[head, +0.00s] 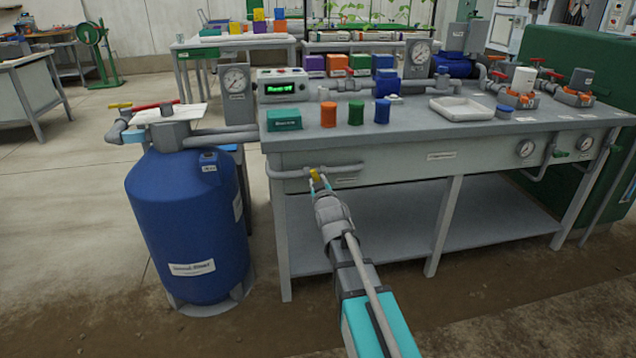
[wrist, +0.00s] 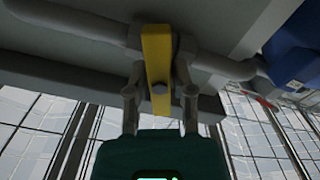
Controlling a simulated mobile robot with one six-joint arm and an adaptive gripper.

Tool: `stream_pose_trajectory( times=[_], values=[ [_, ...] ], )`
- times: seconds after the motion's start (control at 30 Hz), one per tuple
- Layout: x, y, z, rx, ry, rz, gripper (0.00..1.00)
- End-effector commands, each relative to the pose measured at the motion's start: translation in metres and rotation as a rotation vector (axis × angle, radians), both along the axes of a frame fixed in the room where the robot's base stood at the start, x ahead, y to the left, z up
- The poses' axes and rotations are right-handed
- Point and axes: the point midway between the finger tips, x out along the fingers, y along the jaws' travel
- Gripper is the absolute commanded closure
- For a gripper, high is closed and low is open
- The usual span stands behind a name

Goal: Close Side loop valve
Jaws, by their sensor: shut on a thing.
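The yellow lever (wrist: 156,50) of a valve on the grey side loop pipe (wrist: 85,22) stands between my two fingertips in the wrist view. The lever lies crosswise to the pipe there. In the head view the lever (head: 315,174) shows small on the loop pipe (head: 347,167) at the bench's front left. My gripper (head: 320,183) reaches up to it from below and in front. My gripper (wrist: 160,75) is shut on the lever, one finger on each side. The valve body is mostly hidden behind the lever and fingers.
The bench (head: 400,160) has legs and a lower shelf (head: 390,235) beyond my arm. A blue tank (head: 195,225) stands left of it, with another yellow lever (head: 120,105) and a red lever (head: 156,105) above. The floor in front is clear.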

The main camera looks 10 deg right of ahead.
Motion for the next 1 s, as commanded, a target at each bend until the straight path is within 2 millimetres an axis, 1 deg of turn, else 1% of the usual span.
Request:
stream_pose_trajectory(
  times=[0.2, 0.5, 0.7, 1.0],
  values=[
    [-0.0016, 0.0013, -0.0007, 0.191, 0.002, 0.001, 1.0],
    [-0.0018, 0.002, -0.0008, 0.364, 0.002, 0.002, 1.0],
    [-0.0018, 0.0022, -0.0009, 0.409, 0.003, 0.002, 1.0],
    [-0.0018, 0.0026, -0.001, 0.417, 0.003, 0.003, 1.0]
  ],
)
